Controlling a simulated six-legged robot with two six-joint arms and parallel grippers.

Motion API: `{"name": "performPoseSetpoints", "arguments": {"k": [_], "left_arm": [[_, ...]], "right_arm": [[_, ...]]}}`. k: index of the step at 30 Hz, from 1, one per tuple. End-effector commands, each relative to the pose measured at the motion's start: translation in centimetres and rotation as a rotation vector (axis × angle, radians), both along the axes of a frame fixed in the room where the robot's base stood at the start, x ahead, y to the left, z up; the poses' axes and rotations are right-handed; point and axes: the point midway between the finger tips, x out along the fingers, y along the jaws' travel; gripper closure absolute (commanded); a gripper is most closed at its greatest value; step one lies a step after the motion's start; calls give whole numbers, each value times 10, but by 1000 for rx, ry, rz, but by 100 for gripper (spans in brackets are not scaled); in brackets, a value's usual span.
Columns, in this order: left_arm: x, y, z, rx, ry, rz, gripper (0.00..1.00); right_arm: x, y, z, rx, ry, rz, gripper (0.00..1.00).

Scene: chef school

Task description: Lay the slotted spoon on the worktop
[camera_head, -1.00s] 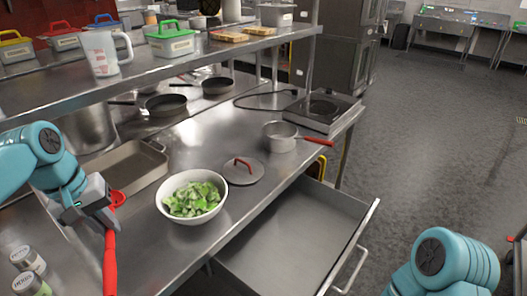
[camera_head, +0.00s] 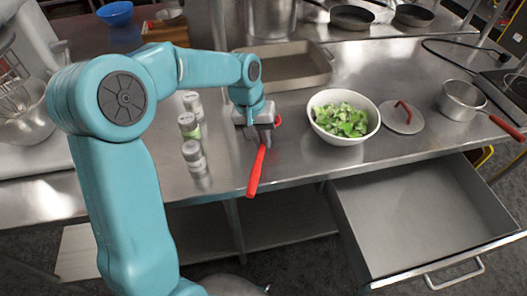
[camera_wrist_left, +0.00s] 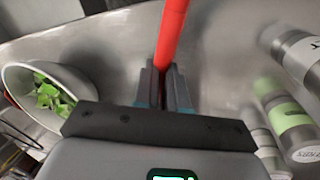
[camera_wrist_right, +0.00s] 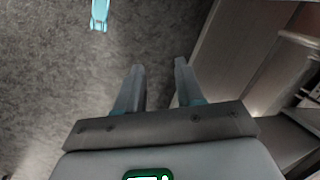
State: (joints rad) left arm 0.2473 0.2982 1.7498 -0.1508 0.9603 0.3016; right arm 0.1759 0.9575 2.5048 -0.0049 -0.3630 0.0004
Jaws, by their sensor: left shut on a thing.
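The red slotted spoon (camera_head: 256,172) is held in my left gripper (camera_head: 262,138), near the front edge of the steel worktop (camera_head: 385,72). The spoon's red handle slants down toward the front edge; a small red part shows on the far side of the jaws. In the left wrist view the red handle (camera_wrist_left: 171,35) runs between the closed fingers (camera_wrist_left: 165,75). I cannot tell whether the spoon touches the worktop. My right gripper (camera_wrist_right: 159,68) is open and empty over the grey floor, and shows only in the right wrist view.
A white bowl of greens (camera_head: 316,128) stands right of my left gripper, with a lid (camera_head: 392,117) and saucepan (camera_head: 462,104) beyond. Several spice jars (camera_head: 195,157) stand to its left. A tray (camera_head: 322,68) lies behind. An open drawer (camera_head: 425,205) juts out front right.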

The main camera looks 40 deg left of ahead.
Motion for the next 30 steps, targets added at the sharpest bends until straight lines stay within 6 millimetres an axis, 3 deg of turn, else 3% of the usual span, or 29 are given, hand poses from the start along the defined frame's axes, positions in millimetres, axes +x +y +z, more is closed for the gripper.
{"name": "performPoseSetpoints", "arguments": {"k": [13,26,27,28,30], "left_arm": [[2,0,-58,-1,2,1,100],[2,0,-66,0,-1,0,100],[2,0,-64,0,-1,0,75],[2,0,-64,0,-1,0,66],[2,0,-64,0,-1,0,63]], "right_arm": [[0,0,3,0,0,0,63],[0,0,-2,0,0,0,63],[0,0,0,0,0,0,63],[0,0,0,0,0,0,63],[0,0,0,0,0,0,63]]}}
